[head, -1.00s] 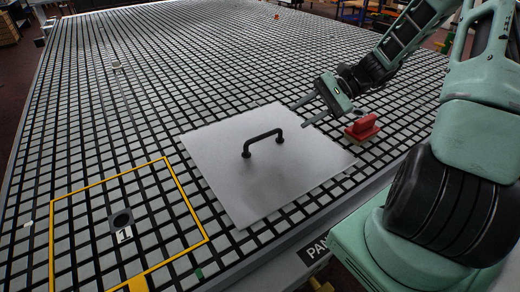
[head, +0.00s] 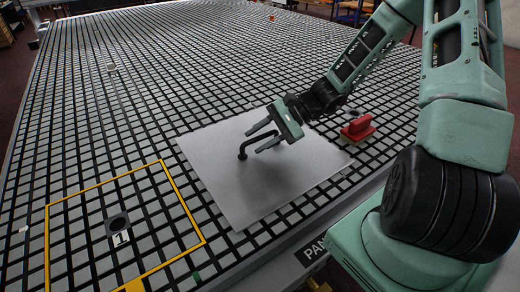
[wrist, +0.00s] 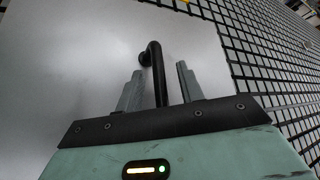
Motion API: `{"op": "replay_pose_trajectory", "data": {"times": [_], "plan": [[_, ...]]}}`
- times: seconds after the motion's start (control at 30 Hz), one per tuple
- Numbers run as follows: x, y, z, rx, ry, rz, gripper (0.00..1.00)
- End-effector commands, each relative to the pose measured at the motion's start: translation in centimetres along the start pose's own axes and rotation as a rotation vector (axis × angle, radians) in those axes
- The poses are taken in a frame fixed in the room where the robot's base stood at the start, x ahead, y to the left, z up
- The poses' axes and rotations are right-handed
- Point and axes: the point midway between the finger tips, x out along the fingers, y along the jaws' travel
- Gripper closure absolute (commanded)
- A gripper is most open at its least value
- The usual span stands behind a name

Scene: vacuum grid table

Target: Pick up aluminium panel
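The aluminium panel (head: 225,185) is a flat grey square lying on the grid table, with a black bar handle (head: 243,151) standing up near its middle. My gripper (head: 257,141) is over the panel at the handle, its two fingers open and pointing left. In the wrist view the handle (wrist: 155,62) runs between the open fingers (wrist: 158,88), with a gap on each side. The panel's plain surface (wrist: 70,60) fills the left of that view. In the head view the fingers hide part of the handle.
The black-and-grey grid table (head: 200,70) is largely clear. A red block-shaped item (head: 358,127) stands just right of the panel. A small pale object (head: 111,69) sits farther back.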

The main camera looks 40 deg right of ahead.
Motion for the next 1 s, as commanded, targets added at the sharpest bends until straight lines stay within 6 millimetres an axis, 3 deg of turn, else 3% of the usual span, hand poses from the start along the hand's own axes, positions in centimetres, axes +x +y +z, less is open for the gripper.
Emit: {"op": "replay_pose_trajectory", "data": {"times": [0.17, 0.3, 0.33, 1.0], "plan": [[0.01, 0.00, -0.01, 0.000, 0.001, 0.000, 0.62], [-0.01, 0.00, -0.02, 0.000, 0.001, 0.000, 0.99], [-0.01, 0.00, -0.01, 0.000, 0.001, 0.000, 1.00], [-0.04, 0.05, -0.05, -0.001, 0.002, 0.001, 1.00]]}}
